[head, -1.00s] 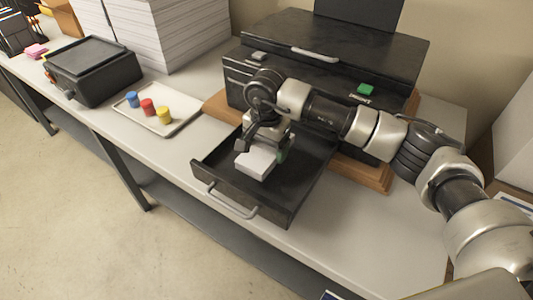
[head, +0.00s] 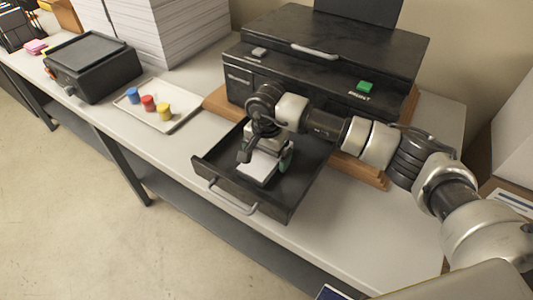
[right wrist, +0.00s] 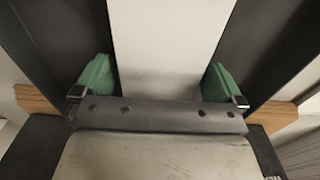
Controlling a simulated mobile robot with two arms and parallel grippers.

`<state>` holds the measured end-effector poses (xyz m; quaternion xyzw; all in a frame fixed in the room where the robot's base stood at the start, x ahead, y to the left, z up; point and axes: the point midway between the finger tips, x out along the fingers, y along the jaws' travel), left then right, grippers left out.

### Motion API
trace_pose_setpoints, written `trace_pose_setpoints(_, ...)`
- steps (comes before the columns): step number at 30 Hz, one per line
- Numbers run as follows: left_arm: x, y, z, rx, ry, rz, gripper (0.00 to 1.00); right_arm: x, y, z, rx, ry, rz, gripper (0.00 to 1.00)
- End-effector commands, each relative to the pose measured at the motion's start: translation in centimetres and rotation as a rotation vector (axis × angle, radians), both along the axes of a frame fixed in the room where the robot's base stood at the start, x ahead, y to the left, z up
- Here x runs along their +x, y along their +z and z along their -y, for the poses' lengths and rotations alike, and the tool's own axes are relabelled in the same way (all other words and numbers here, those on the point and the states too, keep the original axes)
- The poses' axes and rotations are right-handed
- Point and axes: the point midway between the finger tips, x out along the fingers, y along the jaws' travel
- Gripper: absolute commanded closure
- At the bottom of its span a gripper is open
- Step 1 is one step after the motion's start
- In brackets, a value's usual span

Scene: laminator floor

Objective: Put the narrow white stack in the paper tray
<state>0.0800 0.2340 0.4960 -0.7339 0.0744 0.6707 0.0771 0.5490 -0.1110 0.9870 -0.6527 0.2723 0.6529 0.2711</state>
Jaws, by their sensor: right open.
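The narrow white stack (head: 258,165) lies inside the open black paper tray (head: 215,167), which is pulled out from the front of the black machine. My right gripper (head: 265,160) is down in the tray at the stack. In the right wrist view the white stack (right wrist: 165,45) runs between the two green fingertips of my right gripper (right wrist: 158,82). The fingers are open, with a gap showing on each side of the stack. Part of the stack is hidden under the gripper. My left gripper is not in view.
The black laminator-like machine (head: 320,65) stands on a wooden base behind the tray. A white tray (head: 180,118) with blue, red and yellow pots is to the left. A black box (head: 93,68) and tall paper stacks (head: 155,35) stand farther left. The table front is clear.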

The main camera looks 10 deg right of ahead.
Motion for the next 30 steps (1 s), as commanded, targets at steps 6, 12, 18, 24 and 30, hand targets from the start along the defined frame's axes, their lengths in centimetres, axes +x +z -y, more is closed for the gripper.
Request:
trace_pose_setpoints(6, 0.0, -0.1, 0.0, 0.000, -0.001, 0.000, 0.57, 0.1, 1.0, 0.0, 0.001, 0.000, 0.003, 0.00)
trace_pose_setpoints(12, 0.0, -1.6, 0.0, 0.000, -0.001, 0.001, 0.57, 0.1, 5.0, 0.0, 0.000, 0.000, 0.007, 0.00)
trace_pose_setpoints(18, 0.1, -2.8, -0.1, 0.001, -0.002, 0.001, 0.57, 0.1, 9.3, 0.0, 0.001, -0.001, 0.004, 0.00)
trace_pose_setpoints(24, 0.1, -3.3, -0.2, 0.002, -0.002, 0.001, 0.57, 0.0, 11.7, 0.0, 0.000, 0.000, 0.001, 0.00)
trace_pose_setpoints(30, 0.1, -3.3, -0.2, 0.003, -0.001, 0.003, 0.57, 0.0, 12.3, 0.0, 0.001, 0.000, -0.001, 0.00)
